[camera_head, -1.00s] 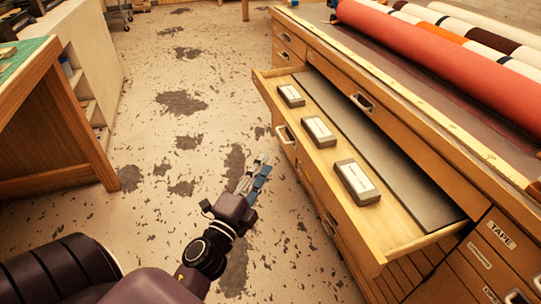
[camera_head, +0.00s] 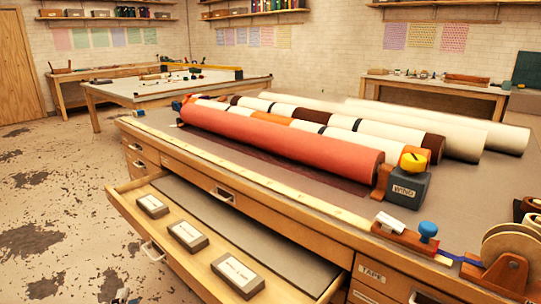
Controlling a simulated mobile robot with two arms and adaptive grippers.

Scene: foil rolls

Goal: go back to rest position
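The tip of my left gripper (camera_head: 122,295) just shows at the bottom edge, over the floor to the left of the open drawer. Most of it is cut off by the frame, so its opening cannot be made out. My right gripper is not in view. The open drawer (camera_head: 132,206) holds three grey boxes with white labels: one at the left (camera_head: 152,206), one in the middle (camera_head: 187,236) and one at the right (camera_head: 237,275). A grey flat panel lies behind them.
A large red roll (camera_head: 280,140) and several pale and banded rolls lie on the cabinet top (camera_head: 345,215). A grey weight (camera_head: 407,188) and a tape dispenser (camera_head: 500,270) stand at the right. Floor is clear at the left; a table (camera_head: 180,88) stands behind.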

